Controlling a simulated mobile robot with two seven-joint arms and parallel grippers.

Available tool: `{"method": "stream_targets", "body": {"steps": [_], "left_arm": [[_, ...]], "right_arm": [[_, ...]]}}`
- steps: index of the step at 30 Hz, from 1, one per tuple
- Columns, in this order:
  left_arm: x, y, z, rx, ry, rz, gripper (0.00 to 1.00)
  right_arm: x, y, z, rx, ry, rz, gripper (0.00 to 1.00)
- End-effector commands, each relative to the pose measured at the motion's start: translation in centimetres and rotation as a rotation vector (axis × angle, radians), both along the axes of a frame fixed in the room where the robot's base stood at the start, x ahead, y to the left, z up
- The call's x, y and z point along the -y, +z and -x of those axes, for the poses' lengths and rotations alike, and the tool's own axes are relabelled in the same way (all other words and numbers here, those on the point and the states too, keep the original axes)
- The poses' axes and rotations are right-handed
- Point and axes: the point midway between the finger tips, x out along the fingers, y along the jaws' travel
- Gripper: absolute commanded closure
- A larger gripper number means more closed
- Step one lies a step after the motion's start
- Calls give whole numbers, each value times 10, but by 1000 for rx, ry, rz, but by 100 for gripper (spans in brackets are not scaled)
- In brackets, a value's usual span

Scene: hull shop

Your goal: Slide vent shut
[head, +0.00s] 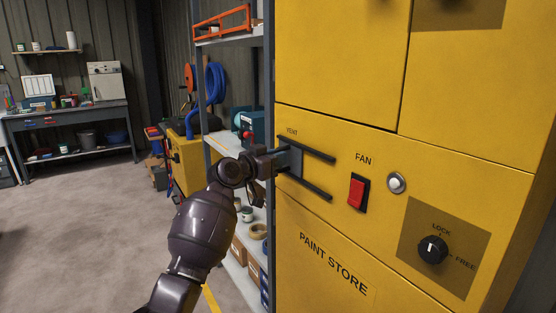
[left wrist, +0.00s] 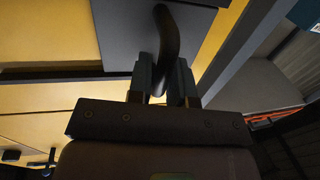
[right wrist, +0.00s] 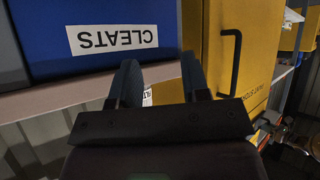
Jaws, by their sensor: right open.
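The vent is a grey sliding plate (head: 291,160) between two dark rails on the yellow paint store cabinet (head: 340,270), below the label VENT. The plate sits at the left end of the rails, near the cabinet's edge, with bare yellow panel to its right. It also shows in the left wrist view (left wrist: 115,30), with a dark curved handle (left wrist: 167,35) standing out from it. My left gripper (head: 272,162) is at the plate, its fingers (left wrist: 164,85) closed around the handle. My right gripper (right wrist: 160,85) is open and empty, seen only in the right wrist view.
Right of the vent are a red fan switch (head: 357,193), a round white button (head: 397,183) and a lock knob (head: 432,249). A shelf rack (head: 228,150) stands just left of the cabinet. A blue CLEATS bin (right wrist: 100,35) is near my right gripper. Open floor (head: 90,220) lies left.

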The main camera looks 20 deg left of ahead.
Motion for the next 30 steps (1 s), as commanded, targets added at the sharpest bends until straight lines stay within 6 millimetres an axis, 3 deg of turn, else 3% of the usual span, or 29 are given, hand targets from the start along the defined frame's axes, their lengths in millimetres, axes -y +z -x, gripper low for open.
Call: {"method": "stream_targets", "body": {"steps": [1, 4, 17, 23, 30], "left_arm": [[-6, 6, -1, 11, 12, 3, 75], [-5, 6, -1, 11, 11, 2, 61], [-4, 3, 2, 7, 6, 0, 61], [-14, 3, 22, 7, 7, -2, 61], [-34, 3, 62, 8, 7, -2, 61]], "right_arm": [[0, 0, 1, -2, -1, 1, 57], [1, -1, 3, -5, -1, 2, 57], [1, -3, 5, -9, -3, 1, 57], [0, -1, 4, -7, -5, -3, 57], [0, 0, 4, -5, -6, -4, 57]]}}
